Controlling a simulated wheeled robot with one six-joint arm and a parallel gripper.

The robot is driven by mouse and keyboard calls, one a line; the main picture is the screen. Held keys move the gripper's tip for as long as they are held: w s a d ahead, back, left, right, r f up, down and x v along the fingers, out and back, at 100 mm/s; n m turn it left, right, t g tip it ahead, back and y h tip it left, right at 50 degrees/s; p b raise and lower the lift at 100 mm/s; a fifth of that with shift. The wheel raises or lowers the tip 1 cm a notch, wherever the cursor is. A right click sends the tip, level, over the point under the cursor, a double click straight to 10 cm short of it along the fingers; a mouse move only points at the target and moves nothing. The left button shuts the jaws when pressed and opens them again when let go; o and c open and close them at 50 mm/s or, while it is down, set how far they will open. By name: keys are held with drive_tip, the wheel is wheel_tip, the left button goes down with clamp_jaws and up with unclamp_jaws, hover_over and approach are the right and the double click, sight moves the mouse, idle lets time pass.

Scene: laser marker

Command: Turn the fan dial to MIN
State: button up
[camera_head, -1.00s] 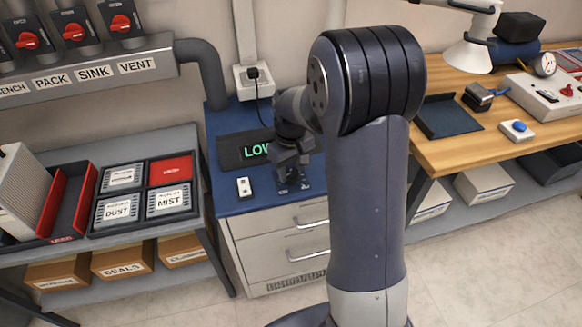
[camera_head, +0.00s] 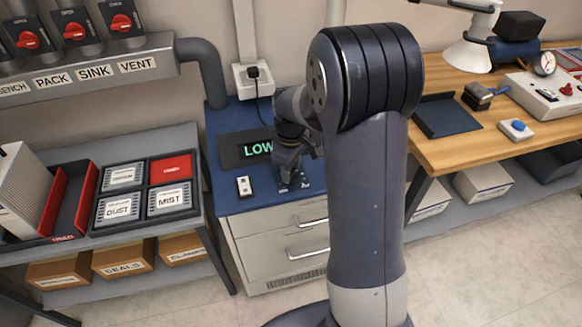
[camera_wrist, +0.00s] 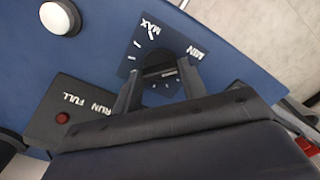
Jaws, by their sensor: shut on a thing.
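The fan dial (camera_wrist: 158,68) is a dark round knob on a dark blue plate marked MAX and MIN, with short white tick marks. In the wrist view MAX (camera_wrist: 150,28) is at the top of the plate and MIN (camera_wrist: 195,53) at the right. My gripper (camera_wrist: 162,82) has one finger on each side of the knob and is shut on it. A pale mark shows on the knob's side toward the right finger. I cannot tell its exact setting. In the head view my gripper (camera_head: 292,182) is down at the blue counter and hides most of the dial.
A black display (camera_head: 240,150) behind my gripper shows green LOW. A small white switch (camera_head: 244,187) is left of the gripper. A panel lettered RUN and FULL (camera_wrist: 82,108) has a red lamp. A round white button (camera_wrist: 60,17) sits at upper left.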

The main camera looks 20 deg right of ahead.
drive_tip(key=o, duration=1)
wheel_tip(320, 180, up, 11)
drive_tip(key=shift+f+p, duration=0.1)
drive_tip(key=shift+p, duration=0.2)
wheel_tip(320, 180, down, 11)
drive_tip(key=shift+b, duration=0.3)
idle(0.4)
drive_tip(key=shift+r, duration=0.2)
